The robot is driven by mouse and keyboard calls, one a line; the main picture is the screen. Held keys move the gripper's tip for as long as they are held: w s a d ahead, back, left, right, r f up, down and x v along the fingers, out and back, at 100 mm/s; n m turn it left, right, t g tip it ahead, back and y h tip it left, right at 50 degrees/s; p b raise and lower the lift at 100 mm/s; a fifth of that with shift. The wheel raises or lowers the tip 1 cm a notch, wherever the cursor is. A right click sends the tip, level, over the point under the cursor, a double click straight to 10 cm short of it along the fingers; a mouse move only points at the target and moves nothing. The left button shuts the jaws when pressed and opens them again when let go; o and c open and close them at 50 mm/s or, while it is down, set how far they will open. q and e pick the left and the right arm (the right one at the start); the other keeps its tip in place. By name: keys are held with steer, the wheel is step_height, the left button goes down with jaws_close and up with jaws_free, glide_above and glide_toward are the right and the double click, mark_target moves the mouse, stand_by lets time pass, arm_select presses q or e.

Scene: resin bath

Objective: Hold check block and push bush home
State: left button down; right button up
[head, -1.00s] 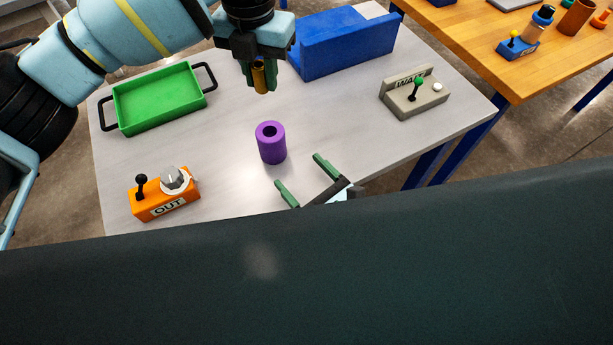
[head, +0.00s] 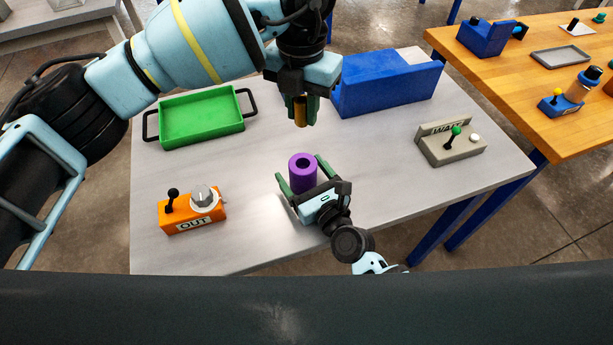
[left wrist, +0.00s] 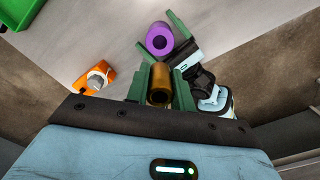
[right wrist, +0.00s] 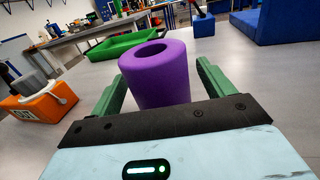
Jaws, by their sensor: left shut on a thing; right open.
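The check block is a purple cylinder (head: 303,173) with a round hole in its top, standing upright on the grey table. It also shows in the left wrist view (left wrist: 160,40) and the right wrist view (right wrist: 156,72). The bush is a brass tube (head: 300,112), seen end-on in the left wrist view (left wrist: 160,88). My left gripper (head: 299,110) is shut on the bush and holds it in the air above and behind the block. My right gripper (head: 304,180) is open, low over the table, with one finger on each side of the block; contact is not clear.
An orange box marked OUT (head: 191,213) stands at left and a green tray (head: 201,117) behind it. A blue block-like fixture (head: 390,88) is at the back, a grey WAIT lever box (head: 452,146) at right.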

steer(key=shift+c, duration=0.2)
steer(key=c, duration=1.1)
steer(key=o, duration=1.1)
steer(key=shift+c, duration=0.2)
steer(key=c, duration=0.8)
